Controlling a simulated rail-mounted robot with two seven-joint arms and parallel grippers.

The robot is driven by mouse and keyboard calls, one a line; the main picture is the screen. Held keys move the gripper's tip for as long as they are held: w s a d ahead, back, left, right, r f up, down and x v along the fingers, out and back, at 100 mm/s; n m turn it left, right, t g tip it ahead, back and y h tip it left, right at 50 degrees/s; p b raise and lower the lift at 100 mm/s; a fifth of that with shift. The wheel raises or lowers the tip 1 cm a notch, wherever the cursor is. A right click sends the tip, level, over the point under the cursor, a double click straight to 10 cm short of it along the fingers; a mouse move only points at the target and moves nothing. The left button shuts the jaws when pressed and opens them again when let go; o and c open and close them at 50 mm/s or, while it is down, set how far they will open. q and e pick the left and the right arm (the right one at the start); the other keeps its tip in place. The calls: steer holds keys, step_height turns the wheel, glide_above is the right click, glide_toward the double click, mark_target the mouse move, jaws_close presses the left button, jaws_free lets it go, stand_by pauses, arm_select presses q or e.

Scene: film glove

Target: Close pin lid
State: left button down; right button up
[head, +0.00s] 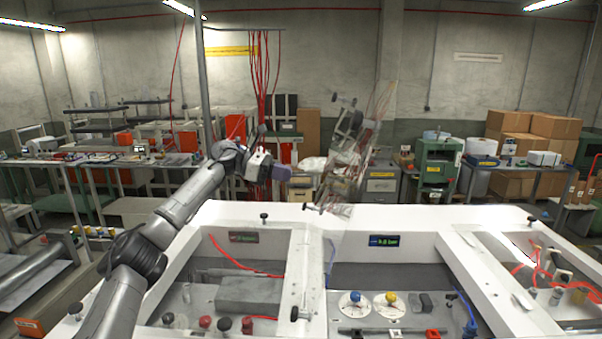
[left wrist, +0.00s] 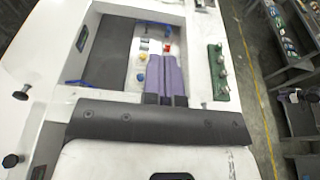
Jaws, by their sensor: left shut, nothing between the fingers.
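A clear, reflective panel (head: 362,150) stands raised and tilted at the back of the white bench, near the middle. It looks like an open lid, but I cannot be sure that it is the pin lid. My left gripper (head: 281,173) is in the air to the left of this panel, above the bench's back edge, apart from it. Its purple fingers (left wrist: 166,78) lie together in the left wrist view, shut and empty. Below them in that view is a recessed bay with blue, yellow and red parts. My right gripper does not show.
The white bench (head: 265,213) has several recessed bays. The left bay holds a grey block (head: 250,294) and red knobs; the middle one has two round dials (head: 355,304). Cables lie in the right bay. A green block (left wrist: 218,72) shows in the left wrist view.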

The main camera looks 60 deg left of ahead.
mark_target(336, 185)
arm_select(q)
steer(key=p+x, duration=0.2)
steer(key=x, duration=0.3)
steer(key=p+x, duration=0.2)
steer(key=x, duration=0.4)
steer(key=shift+d+r, duration=0.1)
steer(key=shift+r, duration=0.1)
steer(key=shift+w+d+f+p, duration=0.3)
steer(key=shift+w+p, duration=0.1)
steer(key=shift+w, duration=0.1)
steer(key=shift+w, duration=0.1)
